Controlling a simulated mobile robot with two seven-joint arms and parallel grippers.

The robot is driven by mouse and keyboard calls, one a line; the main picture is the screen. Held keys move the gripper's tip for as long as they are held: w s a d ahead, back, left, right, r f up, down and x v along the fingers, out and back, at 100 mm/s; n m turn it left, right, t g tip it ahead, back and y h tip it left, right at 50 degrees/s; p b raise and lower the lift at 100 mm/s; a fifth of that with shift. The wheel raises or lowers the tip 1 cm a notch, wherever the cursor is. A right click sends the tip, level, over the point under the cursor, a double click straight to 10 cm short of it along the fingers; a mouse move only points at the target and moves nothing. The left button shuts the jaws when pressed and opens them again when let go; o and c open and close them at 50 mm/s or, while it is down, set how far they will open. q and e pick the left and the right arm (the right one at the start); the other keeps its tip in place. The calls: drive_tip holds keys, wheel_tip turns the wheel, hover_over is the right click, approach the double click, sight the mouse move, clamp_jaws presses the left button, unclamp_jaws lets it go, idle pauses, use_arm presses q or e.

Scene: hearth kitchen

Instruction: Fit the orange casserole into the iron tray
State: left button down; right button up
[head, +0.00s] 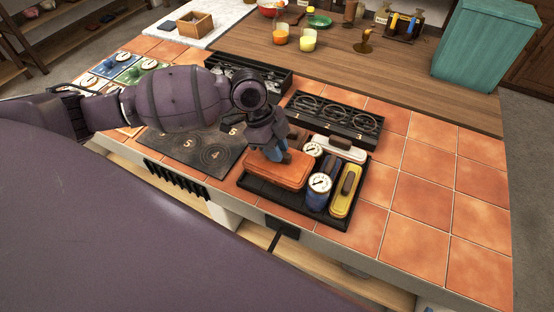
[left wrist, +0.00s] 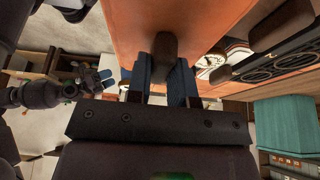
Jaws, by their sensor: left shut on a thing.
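The orange casserole (head: 272,174) is a flat rectangular dish at the left end of the black iron tray (head: 325,217). My left gripper (head: 277,155) comes from above and is shut on its dark knob. In the left wrist view, the blue fingers of the left gripper (left wrist: 165,82) close around that knob, with the casserole's orange top (left wrist: 135,25) behind. The casserole looks level. The tray's rim shows in front of it, but I cannot tell whether its base touches the tray floor. My right gripper (left wrist: 100,78) shows small in the left wrist view.
In the tray, a blue jar with a dial (head: 318,190), a yellow dish (head: 343,197), a white dish (head: 341,148) and another dial-topped jar (head: 312,150) stand right of the casserole. A ringed black rack (head: 335,119) lies behind. Tiles at right are clear.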

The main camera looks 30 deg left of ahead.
use_arm(q)
drive_tip(key=shift+f, duration=2.2)
use_arm(e)
drive_tip(key=shift+s+d+f, duration=0.1)
drive_tip(key=shift+s+f, duration=0.5)
drive_tip(key=shift+f, duration=0.1)
